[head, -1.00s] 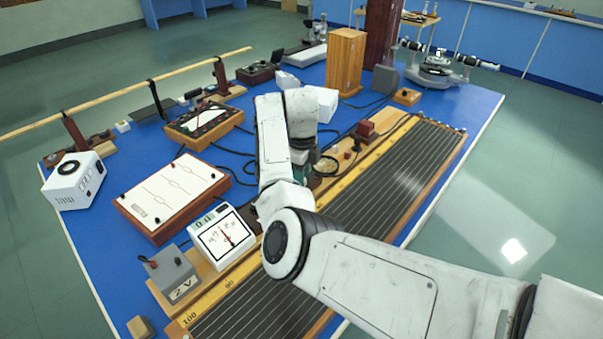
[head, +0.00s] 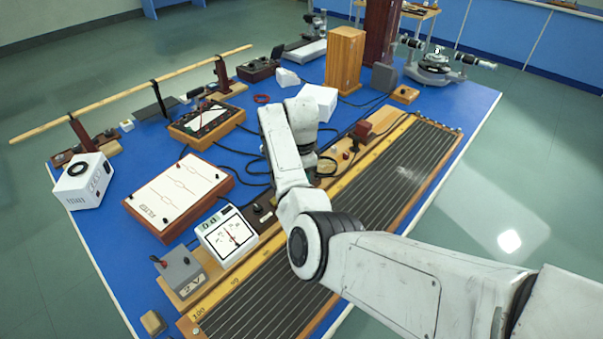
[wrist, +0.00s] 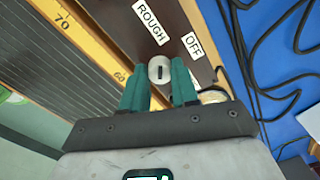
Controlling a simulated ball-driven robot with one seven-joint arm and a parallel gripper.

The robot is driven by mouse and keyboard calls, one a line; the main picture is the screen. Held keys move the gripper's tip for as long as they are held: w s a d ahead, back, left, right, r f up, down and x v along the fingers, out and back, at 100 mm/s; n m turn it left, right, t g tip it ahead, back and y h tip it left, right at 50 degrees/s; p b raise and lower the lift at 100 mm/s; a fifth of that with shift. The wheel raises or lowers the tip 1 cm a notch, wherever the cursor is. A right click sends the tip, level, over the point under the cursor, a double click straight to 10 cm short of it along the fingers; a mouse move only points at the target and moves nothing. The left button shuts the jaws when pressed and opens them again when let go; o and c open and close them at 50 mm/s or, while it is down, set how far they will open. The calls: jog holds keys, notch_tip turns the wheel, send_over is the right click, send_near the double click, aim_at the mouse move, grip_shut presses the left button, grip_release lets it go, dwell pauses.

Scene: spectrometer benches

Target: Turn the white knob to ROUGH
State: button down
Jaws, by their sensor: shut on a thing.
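The white knob (wrist: 160,69) shows in the wrist view as a pale round face with a short dark bar on it. The bar runs roughly up and down in the picture. A ROUGH label (wrist: 151,20) is above it, slightly left, and an OFF label (wrist: 193,45) is up and to the right. My gripper (wrist: 160,82) has its two teal fingers on either side of the knob, shut on it. In the head view my arm hides the fingers and the knob.
A yellow scale (wrist: 90,45) and a striped wire board (head: 385,190) run beside the knob's dark panel. Black cables (wrist: 292,35) lie on the blue bench. In the head view, a white meter (head: 226,233) and a white-topped box (head: 180,190) stand left of my arm.

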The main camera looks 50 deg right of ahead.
jog(key=shift+r+n, duration=0.1)
jog(key=shift+n, duration=0.5)
jog(key=shift+w, duration=0.1)
jog(key=c, duration=0.9)
grip_release()
jog(key=shift+o, duration=0.2)
notch_tip(320, 180, up, 11)
jog(key=shift+b, duration=0.4)
jog(key=shift+f, duration=0.2)
